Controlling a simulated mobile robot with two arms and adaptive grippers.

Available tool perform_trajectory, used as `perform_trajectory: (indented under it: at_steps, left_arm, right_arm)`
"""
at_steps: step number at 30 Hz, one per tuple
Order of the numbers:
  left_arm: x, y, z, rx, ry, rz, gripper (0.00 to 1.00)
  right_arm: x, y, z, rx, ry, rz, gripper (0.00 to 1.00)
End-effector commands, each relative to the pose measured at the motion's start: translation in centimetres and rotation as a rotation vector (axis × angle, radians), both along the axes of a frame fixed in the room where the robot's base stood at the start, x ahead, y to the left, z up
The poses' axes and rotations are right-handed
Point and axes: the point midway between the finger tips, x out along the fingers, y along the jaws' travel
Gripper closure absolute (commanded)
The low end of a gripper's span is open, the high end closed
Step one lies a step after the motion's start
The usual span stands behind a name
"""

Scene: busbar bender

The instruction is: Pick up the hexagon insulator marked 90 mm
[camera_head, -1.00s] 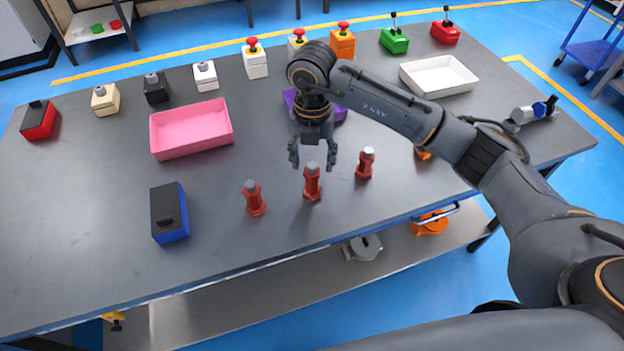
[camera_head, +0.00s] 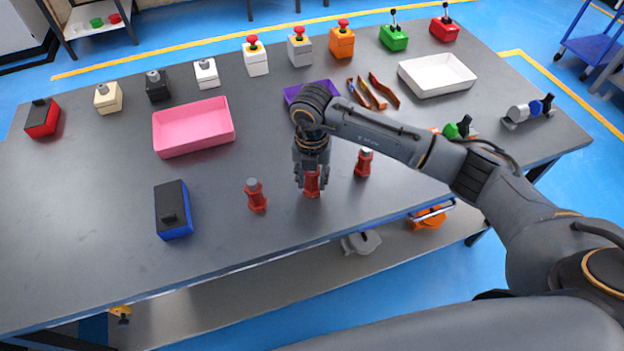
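Three red insulators with grey tops stand upright in a row near the table's front edge: a left one (camera_head: 256,197), a middle one (camera_head: 312,187) and a right one (camera_head: 363,164). No 90 mm mark can be read on any of them. My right gripper (camera_head: 312,184) points straight down over the middle insulator, its fingers around the upper part. The fingers hide that insulator's top, and whether they press on it cannot be told. The middle insulator still appears to stand on the table. My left gripper is not in view.
A pink tray (camera_head: 160,145) and a blue box (camera_head: 178,228) are to the left. A purple tray (camera_head: 296,92), pliers (camera_head: 382,90) and a white tray (camera_head: 450,88) lie behind my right arm. Several switch boxes line the back. The table's front left is clear.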

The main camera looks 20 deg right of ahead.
Motion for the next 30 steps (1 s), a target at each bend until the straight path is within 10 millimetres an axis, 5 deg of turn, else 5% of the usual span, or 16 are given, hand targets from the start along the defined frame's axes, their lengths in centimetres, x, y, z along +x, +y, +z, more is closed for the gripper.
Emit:
perform_trajectory:
  at_steps: [4, 19, 25, 30]
  left_arm:
    - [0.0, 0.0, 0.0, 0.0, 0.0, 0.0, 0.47]
    - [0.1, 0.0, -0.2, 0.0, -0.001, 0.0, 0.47]
    - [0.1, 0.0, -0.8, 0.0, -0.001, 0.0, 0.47]
    - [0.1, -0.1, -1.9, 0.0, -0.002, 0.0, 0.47]
  right_arm:
    - [0.0, 0.0, 0.0, 0.0, 0.0, 0.0, 1.0]
    - [0.1, 0.0, 0.7, 0.001, -0.003, 0.0, 1.0]
    - [0.1, 0.0, 3.4, 0.002, -0.006, 0.002, 1.0]
    - [-3.0, 0.3, 6.6, 0.002, -0.008, 0.006, 1.0]
